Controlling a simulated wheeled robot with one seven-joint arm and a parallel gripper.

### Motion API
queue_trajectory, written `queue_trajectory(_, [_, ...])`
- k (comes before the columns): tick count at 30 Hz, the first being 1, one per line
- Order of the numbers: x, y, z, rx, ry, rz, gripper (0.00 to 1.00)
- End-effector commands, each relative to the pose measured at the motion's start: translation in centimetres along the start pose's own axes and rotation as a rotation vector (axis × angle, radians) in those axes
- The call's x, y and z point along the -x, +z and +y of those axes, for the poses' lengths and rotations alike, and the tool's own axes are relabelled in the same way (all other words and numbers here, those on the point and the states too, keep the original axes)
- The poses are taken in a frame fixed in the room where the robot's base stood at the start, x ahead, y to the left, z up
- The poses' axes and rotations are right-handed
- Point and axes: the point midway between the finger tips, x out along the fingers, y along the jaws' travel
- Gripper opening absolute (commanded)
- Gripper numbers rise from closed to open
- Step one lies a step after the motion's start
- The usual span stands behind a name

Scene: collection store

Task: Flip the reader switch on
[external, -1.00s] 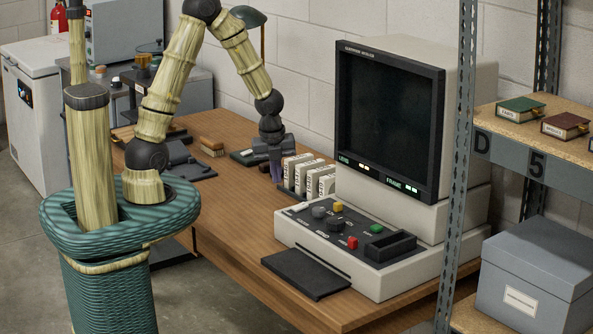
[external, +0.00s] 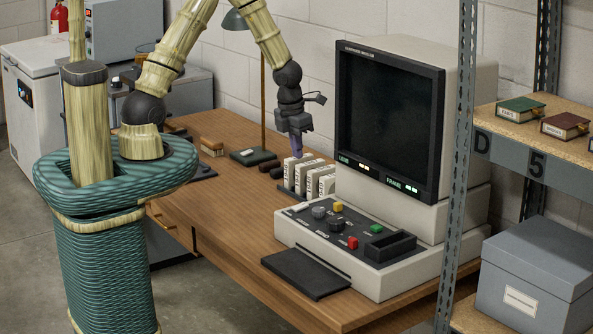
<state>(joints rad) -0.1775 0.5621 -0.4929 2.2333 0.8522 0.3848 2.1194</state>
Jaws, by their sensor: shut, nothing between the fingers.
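The reader (external: 430,215) is a beige machine with a large dark screen (external: 388,120) on the right of the desk. Its dark control panel (external: 335,236) carries a grey knob (external: 319,212), another grey knob (external: 335,225), and yellow (external: 338,206), red (external: 352,243) and green (external: 376,229) buttons. A small light mark shows at the panel's left end; I cannot tell whether it is the switch or how it is set. Small lights glow under the screen. My gripper (external: 297,153) points down with its fingers shut and empty, behind and left of the panel, touching no control.
White boxes (external: 318,178) stand in a row on the desk just below my gripper, left of the screen. A dark flat pad (external: 305,273) lies before the reader. A metal shelf post (external: 459,170) stands at right. The desk's front left is clear.

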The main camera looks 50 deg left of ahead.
Motion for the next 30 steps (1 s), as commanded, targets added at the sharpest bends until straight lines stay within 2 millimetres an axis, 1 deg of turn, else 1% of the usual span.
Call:
queue_trajectory(4, [-0.2,0.0,0.0,0.001,0.000,0.000,0.00])
queue_trajectory(8, [-1.2,-0.1,0.0,0.001,0.000,0.001,0.00])
queue_trajectory(11, [-2.5,-0.1,0.0,0.001,0.001,0.002,0.00])
queue_trajectory(24, [-10.3,-0.1,0.0,0.000,0.002,0.002,0.00])
queue_trajectory(30, [-13.1,-0.1,0.0,0.001,0.002,0.002,0.00])
